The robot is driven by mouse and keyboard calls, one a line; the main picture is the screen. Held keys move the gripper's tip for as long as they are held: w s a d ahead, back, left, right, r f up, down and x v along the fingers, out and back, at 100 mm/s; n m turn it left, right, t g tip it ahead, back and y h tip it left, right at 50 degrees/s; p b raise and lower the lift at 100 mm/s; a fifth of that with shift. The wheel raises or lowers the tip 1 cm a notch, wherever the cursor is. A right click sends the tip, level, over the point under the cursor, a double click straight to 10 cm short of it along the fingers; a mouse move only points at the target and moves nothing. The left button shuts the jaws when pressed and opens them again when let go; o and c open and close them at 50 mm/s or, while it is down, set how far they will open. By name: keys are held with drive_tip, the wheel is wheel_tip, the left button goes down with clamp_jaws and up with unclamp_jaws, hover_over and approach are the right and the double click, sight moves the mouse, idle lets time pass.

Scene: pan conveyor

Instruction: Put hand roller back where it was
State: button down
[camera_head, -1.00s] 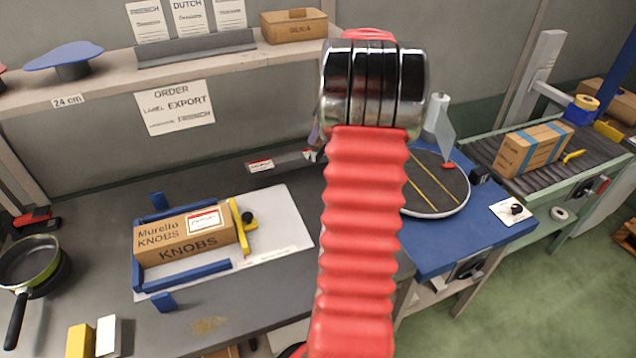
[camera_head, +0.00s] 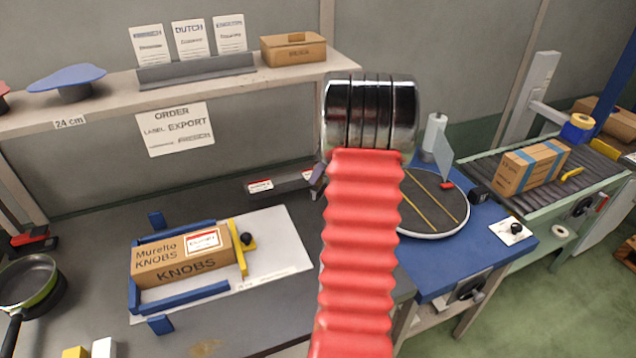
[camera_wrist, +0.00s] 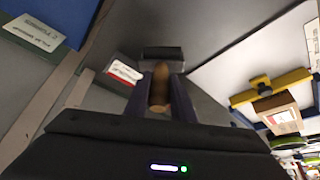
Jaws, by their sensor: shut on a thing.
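My gripper (camera_wrist: 158,90) is shut on the brown, wood-like handle of the hand roller (camera_wrist: 160,82) in the wrist view. A dark block (camera_wrist: 161,53) shows just beyond the handle; I cannot tell whether it is part of the roller. In the head view my red, ribbed arm hides most of the gripper, and only a purple finger edge (camera_head: 317,174) shows beside it. That finger is at the right end of a low grey rest with a white-and-red label (camera_head: 260,186), at the back of the bench. Whether the roller touches the rest is hidden.
A Murello Knobs carton (camera_head: 185,258) sits in a blue frame with a yellow clamp (camera_head: 240,245). A pan (camera_head: 28,280) is at left. A round turntable (camera_head: 432,203) stands on the blue table at right. A shelf (camera_head: 220,90) runs above the bench.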

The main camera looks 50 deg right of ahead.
drive_tip(key=shift+f, duration=1.55)
drive_tip(key=c, duration=1.5)
unclamp_jaws()
drive_tip(key=shift+f, duration=0.1)
drive_tip(key=v, duration=1.2)
